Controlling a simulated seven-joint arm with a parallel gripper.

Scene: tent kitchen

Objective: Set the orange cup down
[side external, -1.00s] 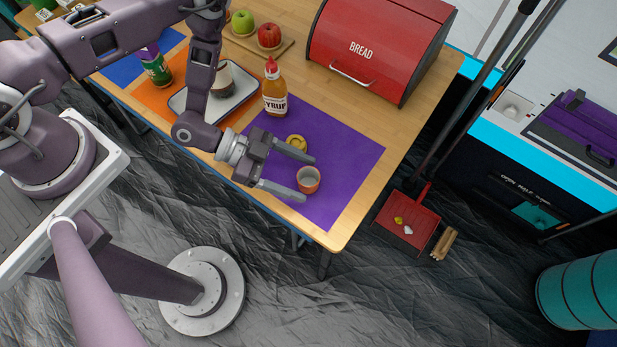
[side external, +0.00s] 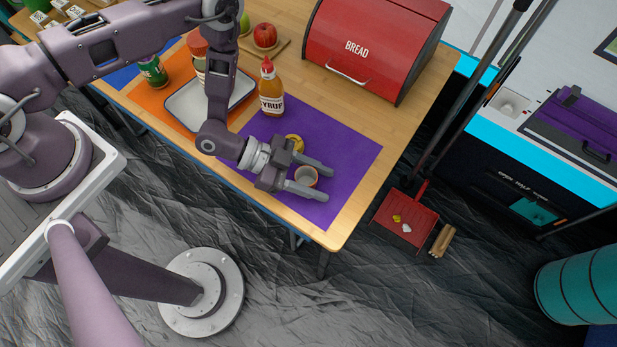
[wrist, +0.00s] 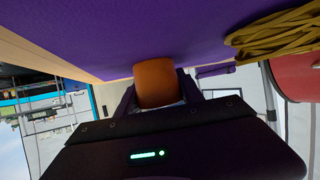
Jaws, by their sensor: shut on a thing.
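The orange cup (side external: 306,176) is upright with its pale inside showing, at the front right of the purple mat (side external: 345,160). My gripper (side external: 318,183) reaches in low from the left, with one finger on each side of the cup, shut on it. In the wrist view the cup's orange wall (wrist: 155,82) sits between the fingers, against the purple mat (wrist: 130,30). The cup is at or very near the mat; whether its base touches cannot be told.
A yellow bundle (side external: 294,143) lies close behind the gripper. A syrup bottle (side external: 269,90) stands at the mat's back left, and a red bread box (side external: 375,45) is behind. The mat's right part is clear.

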